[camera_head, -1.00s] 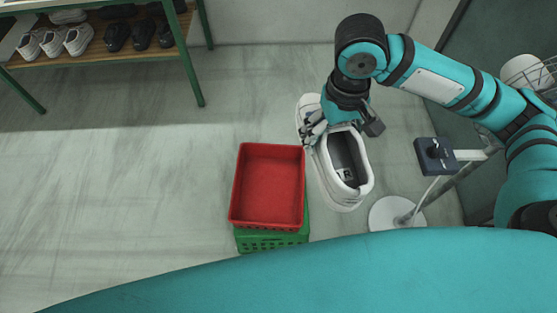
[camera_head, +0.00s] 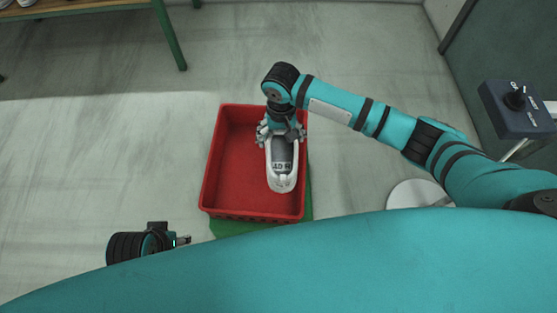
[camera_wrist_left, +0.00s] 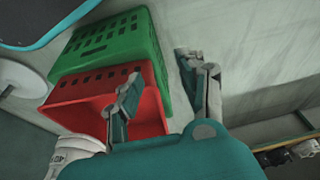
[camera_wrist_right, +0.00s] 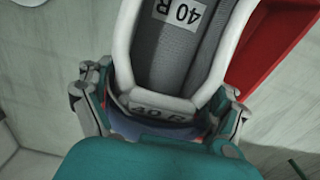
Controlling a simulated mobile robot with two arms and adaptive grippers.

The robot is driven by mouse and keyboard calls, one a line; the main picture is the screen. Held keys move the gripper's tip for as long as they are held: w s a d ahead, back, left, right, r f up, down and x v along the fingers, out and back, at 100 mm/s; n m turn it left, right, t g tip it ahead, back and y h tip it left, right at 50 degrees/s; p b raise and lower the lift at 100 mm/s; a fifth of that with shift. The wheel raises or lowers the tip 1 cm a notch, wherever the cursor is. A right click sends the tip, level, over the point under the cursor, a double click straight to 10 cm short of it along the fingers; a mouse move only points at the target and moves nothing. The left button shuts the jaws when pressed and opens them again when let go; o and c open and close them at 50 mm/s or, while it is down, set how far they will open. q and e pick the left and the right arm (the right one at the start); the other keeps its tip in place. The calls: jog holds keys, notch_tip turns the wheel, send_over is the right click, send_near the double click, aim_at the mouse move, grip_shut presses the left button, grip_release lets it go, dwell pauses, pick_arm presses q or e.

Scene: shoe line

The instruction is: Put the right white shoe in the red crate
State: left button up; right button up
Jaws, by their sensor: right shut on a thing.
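The white shoe (camera_head: 283,180) hangs toe-to-heel over the right part of the red crate (camera_head: 228,165) in the head view. My right gripper (camera_head: 281,133) is shut on it at one end. In the right wrist view the shoe (camera_wrist_right: 180,50) fills the middle, with "40 R" labels readable. The red crate (camera_wrist_right: 265,45) shows below it at the right. The red crate (camera_wrist_left: 80,93) looks empty where visible. My left gripper (camera_head: 187,240) is open and empty, left of the crate's near corner; its spread fingers (camera_wrist_left: 160,85) show in the left wrist view.
A green crate (camera_wrist_left: 115,43) sits under the red one. A control box on a stand (camera_head: 515,108) is at the right. A shelf (camera_head: 80,8) is at the upper left. The floor left of the crates is clear.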

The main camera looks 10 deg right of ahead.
aim_at(279, 146)
jog(key=f, duration=0.1)
jog(key=f+b, duration=0.1)
jog(key=f, duration=0.3)
jog(key=shift+a+f+b, duration=0.1)
jog(key=shift+a+b, duration=0.25)
jog(key=shift+w+f, duration=0.1)
jog(key=shift+f, duration=0.3)
jog(key=shift+f+b, duration=0.8)
jog(key=shift+b, duration=0.4)
jog(key=shift+f+b, duration=0.3)
jog(key=shift+b, duration=0.1)
jog(key=shift+f+b, duration=0.35)
jog(key=shift+b, duration=0.05)
pick_arm(q)
jog(key=w+d+r+t+h+b, duration=0.1)
jog(key=w+d+r+t+h, duration=0.2)
jog(key=w+r+t, duration=0.8)
jog(key=shift+w+d+r+m+t, duration=0.3)
jog(key=shift+w+d+r, duration=0.6)
jog(key=shift+w+d, duration=0.6)
pick_arm(e)
jog(key=shift+f, duration=3.05)
pick_arm(q)
jog(key=shift+w+a, duration=0.15)
jog(key=shift+a, duration=0.05)
